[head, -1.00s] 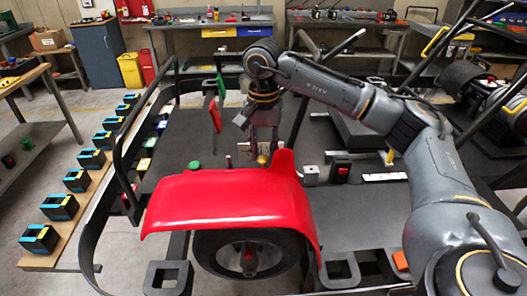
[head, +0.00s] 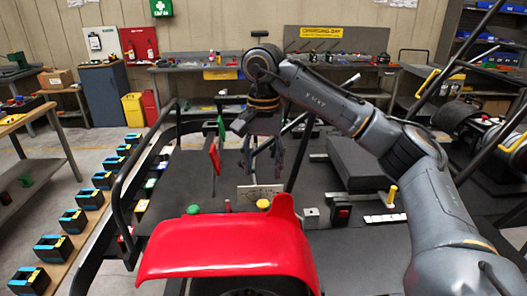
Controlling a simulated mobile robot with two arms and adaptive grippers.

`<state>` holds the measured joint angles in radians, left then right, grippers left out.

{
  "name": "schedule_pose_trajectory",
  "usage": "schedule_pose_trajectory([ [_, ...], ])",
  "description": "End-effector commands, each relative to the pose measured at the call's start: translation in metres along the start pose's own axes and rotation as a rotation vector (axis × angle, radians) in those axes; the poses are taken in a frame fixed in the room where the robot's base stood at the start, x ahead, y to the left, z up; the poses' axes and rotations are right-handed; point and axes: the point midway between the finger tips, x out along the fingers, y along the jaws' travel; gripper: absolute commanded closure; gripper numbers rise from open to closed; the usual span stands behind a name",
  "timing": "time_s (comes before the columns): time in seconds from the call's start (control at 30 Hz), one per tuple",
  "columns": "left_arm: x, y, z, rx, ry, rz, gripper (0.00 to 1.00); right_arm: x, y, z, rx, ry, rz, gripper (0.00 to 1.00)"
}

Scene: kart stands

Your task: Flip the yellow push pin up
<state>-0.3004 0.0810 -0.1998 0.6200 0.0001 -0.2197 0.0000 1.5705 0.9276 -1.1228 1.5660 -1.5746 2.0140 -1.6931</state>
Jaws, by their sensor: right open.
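A yellow round-topped knob (head: 263,204) shows just behind the top of the red fender (head: 225,245); the fender hides its lower part. A second yellow piece, an upright pin (head: 391,192), stands on the deck farther right, near a white strip. I cannot tell for sure which one is the push pin. My right gripper (head: 262,166) hangs with its fingers down and spread, above and apart from the yellow knob. It is open and holds nothing. My left gripper is not in view.
A green knob (head: 193,209) is left of the yellow one. A white marked plate (head: 260,193) stands behind the yellow knob. A grey box (head: 311,217) and a red-topped block (head: 341,211) sit right of the fender. Black kart rails (head: 127,180) flank the deck.

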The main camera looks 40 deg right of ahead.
Motion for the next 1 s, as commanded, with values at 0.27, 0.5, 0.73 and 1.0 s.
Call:
schedule_pose_trajectory([
  [0.27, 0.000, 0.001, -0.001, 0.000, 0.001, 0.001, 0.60, -0.032, 0.000, -0.001, 0.001, 0.001, 0.002, 0.48],
  [0.5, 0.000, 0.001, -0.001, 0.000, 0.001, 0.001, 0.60, -0.040, 0.001, 0.000, 0.001, -0.001, 0.002, 0.48],
  [0.73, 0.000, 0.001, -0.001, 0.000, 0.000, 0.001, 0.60, -0.040, 0.001, 0.000, 0.001, -0.001, 0.003, 0.48],
  [1.0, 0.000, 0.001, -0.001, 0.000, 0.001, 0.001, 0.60, -0.040, 0.001, 0.000, 0.001, -0.001, 0.003, 0.48],
])
